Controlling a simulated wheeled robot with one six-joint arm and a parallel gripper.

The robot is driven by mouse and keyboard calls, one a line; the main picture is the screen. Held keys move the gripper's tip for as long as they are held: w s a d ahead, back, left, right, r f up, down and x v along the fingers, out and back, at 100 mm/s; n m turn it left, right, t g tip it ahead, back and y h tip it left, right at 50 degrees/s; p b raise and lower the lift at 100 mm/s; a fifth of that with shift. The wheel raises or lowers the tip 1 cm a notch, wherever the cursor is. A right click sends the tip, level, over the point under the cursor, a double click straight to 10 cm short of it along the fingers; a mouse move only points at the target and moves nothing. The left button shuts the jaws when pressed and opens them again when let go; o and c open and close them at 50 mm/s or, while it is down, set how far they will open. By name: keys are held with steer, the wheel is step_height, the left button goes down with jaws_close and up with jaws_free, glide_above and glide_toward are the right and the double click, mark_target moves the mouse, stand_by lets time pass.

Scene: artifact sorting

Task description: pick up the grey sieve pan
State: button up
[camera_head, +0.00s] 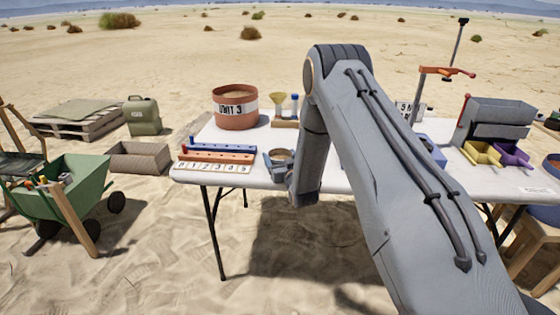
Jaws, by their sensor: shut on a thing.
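The grey sieve pan (281,154) is a small round pan with a brownish inside, at the front edge of the white table, left of my arm. My gripper (275,163) is at the pan and shut on it. My wrist and the gripper hide part of the pan. I cannot tell whether the pan touches the table or hangs just above it.
On the white table (345,174) are a terracotta bucket (236,107) marked UNIT 3, a blue peg rack (219,155), a number strip (213,167), yellow (481,153) and purple (513,155) bins. A green wheelbarrow (80,180) stands left on the sand. My arm hides the table's middle.

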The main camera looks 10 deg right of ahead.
steer(key=shift+r, duration=0.15)
step_height(320, 180, up, 10)
steer(key=b, duration=0.1)
stand_by(0.5)
stand_by(0.3)
